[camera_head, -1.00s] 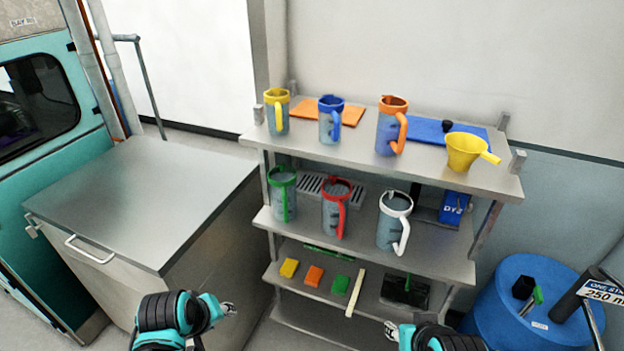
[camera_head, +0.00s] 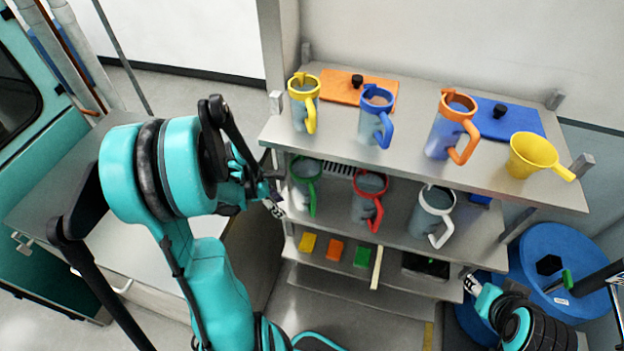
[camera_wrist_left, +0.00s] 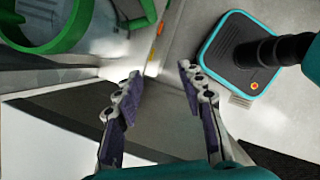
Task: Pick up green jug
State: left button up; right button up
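The green jug (camera_head: 305,181) is a clear grey jug with a green rim and handle, upright at the left end of the middle shelf (camera_head: 403,217). My left gripper (camera_head: 276,207) is just left of the shelf's end, near the jug. In the left wrist view the jug's green rim and handle (camera_wrist_left: 58,48) show large at the upper left, beside the fingers. The left fingers (camera_wrist_left: 162,82) are spread apart with nothing between them. My right gripper (camera_head: 470,284) is low at the right, away from the jug; its finger opening is too small to judge.
A red-handled jug (camera_head: 369,198) and a white-handled jug (camera_head: 432,212) stand right of the green one. The top shelf (camera_head: 340,141) overhangs them and holds yellow, blue and orange jugs and a yellow funnel (camera_head: 534,157). A blue drum (camera_head: 560,262) stands at the right.

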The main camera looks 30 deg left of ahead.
aim_at(313, 205)
pick_arm(q)
jog(key=w+d+f, duration=0.1)
jog(key=w+d, duration=0.1)
jog(key=w+d+f, duration=0.2)
jog(key=w+d, duration=0.1)
jog(key=w+d+f, duration=0.1)
jog(key=w+d, duration=0.1)
jog(key=shift+w+d+f+b, duration=0.2)
jog(key=shift+d+f+b, duration=0.1)
jog(key=shift+d+b, duration=0.1)
grip_shut()
